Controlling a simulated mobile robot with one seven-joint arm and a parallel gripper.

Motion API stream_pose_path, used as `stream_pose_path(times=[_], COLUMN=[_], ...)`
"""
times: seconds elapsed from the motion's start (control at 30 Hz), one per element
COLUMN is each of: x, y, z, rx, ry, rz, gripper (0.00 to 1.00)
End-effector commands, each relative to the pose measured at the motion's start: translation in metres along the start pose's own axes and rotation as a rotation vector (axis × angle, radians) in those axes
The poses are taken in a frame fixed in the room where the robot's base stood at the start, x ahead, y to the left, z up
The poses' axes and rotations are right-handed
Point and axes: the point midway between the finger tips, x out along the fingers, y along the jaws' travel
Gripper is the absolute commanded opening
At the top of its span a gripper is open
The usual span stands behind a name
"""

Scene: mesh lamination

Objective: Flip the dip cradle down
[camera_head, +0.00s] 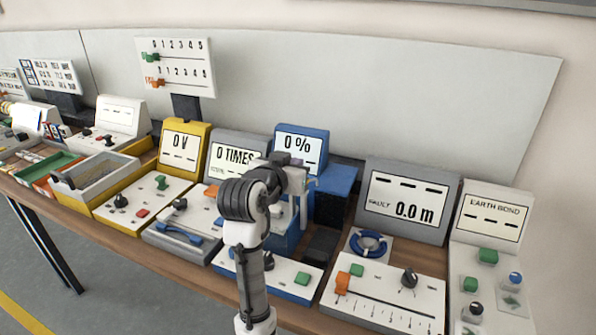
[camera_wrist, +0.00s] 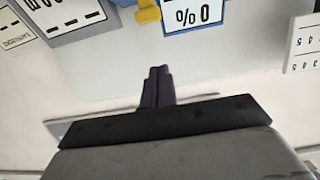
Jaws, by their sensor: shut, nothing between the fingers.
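The blue station with the "0 %" display (camera_head: 299,146) stands in the middle of the bench. A blue raised block (camera_head: 336,179) with a flat top is at its right side, and a dark block (camera_head: 321,245) lies low in front of it. The dip cradle cannot be told apart surely; my arm hides much of this station. My gripper (camera_head: 311,183) is just in front of the display, left of the blue block. In the wrist view my gripper (camera_wrist: 158,76) has its dark fingers together and empty, with the "0 %" display (camera_wrist: 194,15) beyond, upside down.
In front is a white panel with a green button (camera_head: 302,278) and a dark knob. The "0.0 m" station (camera_head: 405,203) with a blue ring (camera_head: 368,243) stands to the right. The "0 TIMES" station (camera_head: 236,152) is close on the left. A pale back panel (camera_head: 400,90) rises behind.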

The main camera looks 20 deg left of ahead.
Motion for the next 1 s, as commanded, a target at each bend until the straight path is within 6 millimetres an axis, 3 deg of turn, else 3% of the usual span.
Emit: stream_pose_path(times=[0.1,0.4,1.0], x=[0.026,0.031,0.034], y=[0.001,0.0,0.0], z=[-0.003,0.033,0.046], rx=[-0.002,-0.002,0.0], ry=[-0.004,-0.001,0.0], rz=[0.003,0.0,0.0], gripper=[0.0,0.0,0.0])
